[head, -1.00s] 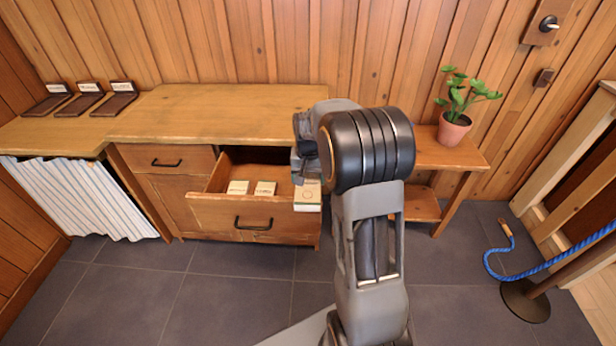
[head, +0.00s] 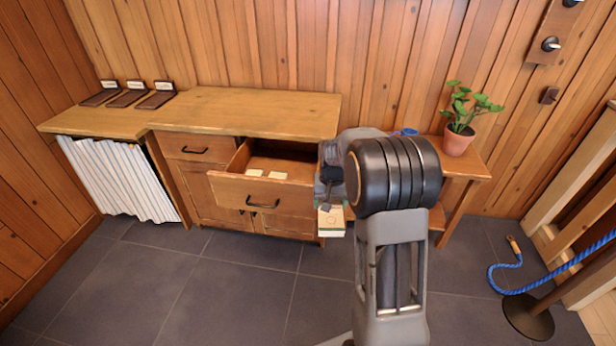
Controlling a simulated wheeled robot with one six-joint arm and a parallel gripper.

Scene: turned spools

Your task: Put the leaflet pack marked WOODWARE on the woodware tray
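My gripper (head: 328,202) is shut on a leaflet pack (head: 331,222), a pale pack with a green band, held in front of the cabinet to the right of the open drawer. Its marking cannot be read. Two more pale packs, a left one (head: 254,172) and a right one (head: 278,175), lie in the open drawer (head: 228,188). Three dark trays with small label cards stand on the left counter: left (head: 99,98), middle (head: 126,99) and right (head: 155,101). Their labels are too small to read. My arm hides part of the low table.
The wooden cabinet top (head: 250,112) is bare. A potted plant (head: 459,135) stands on the low table at right. A blue rope (head: 550,268) hangs from a post with a dark round base (head: 528,316). Open grey floor lies in front of the cabinet.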

